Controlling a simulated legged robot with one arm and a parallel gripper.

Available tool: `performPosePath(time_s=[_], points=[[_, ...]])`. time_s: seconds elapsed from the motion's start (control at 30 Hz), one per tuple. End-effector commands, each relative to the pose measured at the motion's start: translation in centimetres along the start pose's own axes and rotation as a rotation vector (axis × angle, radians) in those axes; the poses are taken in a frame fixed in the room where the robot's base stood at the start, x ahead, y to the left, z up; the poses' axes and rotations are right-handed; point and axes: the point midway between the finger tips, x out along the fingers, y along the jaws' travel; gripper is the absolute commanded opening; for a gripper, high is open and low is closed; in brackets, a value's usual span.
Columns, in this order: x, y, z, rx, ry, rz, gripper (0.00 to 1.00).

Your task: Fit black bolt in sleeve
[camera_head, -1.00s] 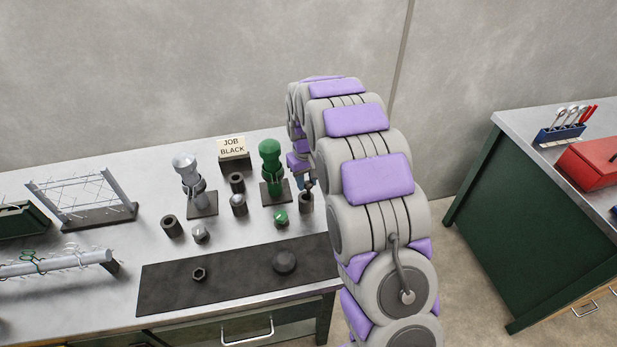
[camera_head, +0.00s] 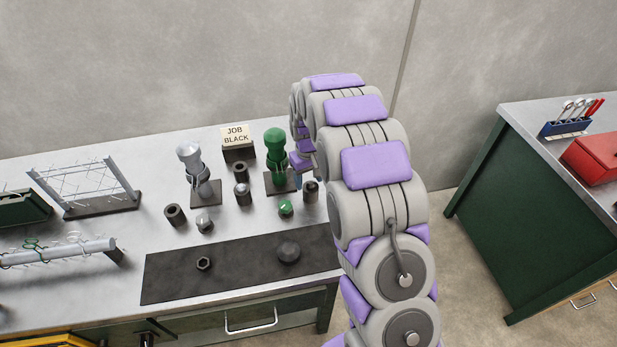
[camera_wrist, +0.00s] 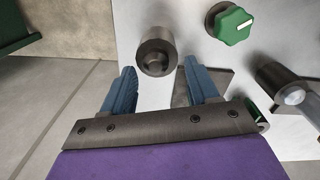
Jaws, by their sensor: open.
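A dark sleeve (camera_head: 311,194) stands near the right end of the bench, and it also shows in the wrist view (camera_wrist: 147,36). A dark round piece, which looks like the black bolt (camera_wrist: 154,65), sits inside its mouth; how deep I cannot tell. My gripper (camera_wrist: 160,78) is open, with its blue fingers apart and nothing between them. In the wrist view the sleeve is just beyond the fingertips, apart from them. In the head view my arm hides most of the gripper.
A green tool (camera_head: 275,145) and a silver tool (camera_head: 191,158) stand on plates. Other sleeves (camera_head: 174,215) and a green knob (camera_head: 286,207) stand nearby. A sign (camera_head: 236,134) reads JOB BLACK. A dark mat (camera_head: 245,268) holds a nut and a dome. A second bench (camera_head: 503,150) is right.

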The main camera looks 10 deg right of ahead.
Motion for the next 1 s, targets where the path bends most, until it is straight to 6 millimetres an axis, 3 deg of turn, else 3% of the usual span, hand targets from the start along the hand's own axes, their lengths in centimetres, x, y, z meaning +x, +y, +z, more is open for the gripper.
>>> performPosePath(time_s=[0.2, 0.37, 0.8, 1.0], points=[[-0.3, 0.0, 0.0, 0.0, 0.001, 0.0, 0.59], [-2.1, 0.0, -0.1, 0.0, 0.002, 0.001, 0.59], [-11.8, -0.1, -0.2, 0.0, 0.002, 0.002, 0.59], [-15.3, -0.1, -0.2, 0.0, 0.0, 0.002, 0.59]])
